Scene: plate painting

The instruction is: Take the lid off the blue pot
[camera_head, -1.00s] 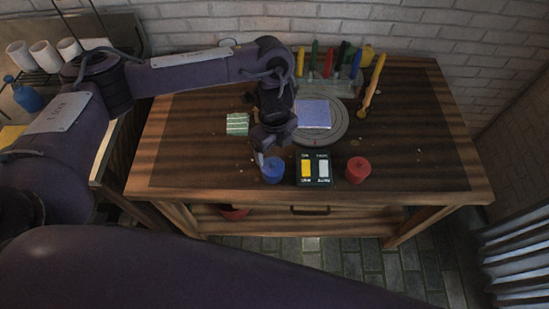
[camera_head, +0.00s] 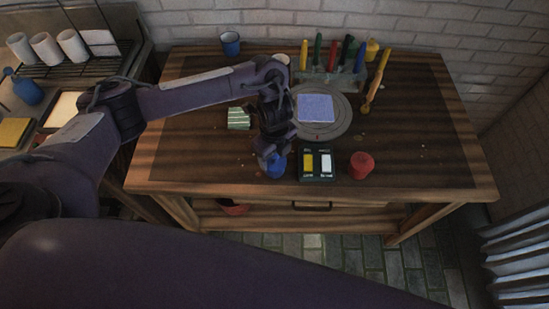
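The blue pot (camera_head: 276,170) stands near the front edge of the wooden table, left of the black box. My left gripper (camera_head: 268,160) is right over the pot's top, pointing down at it. The gripper and wrist cover much of the pot's upper part, so the lid is mostly hidden. I cannot tell whether the fingers are open or shut on the lid. My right gripper is not in view.
A black box with a yellow and a white block (camera_head: 316,166) stands close to the right of the pot, then a red pot (camera_head: 361,165). Behind are a round turntable (camera_head: 340,122), a green striped cloth (camera_head: 238,118) and a tool rack (camera_head: 335,78).

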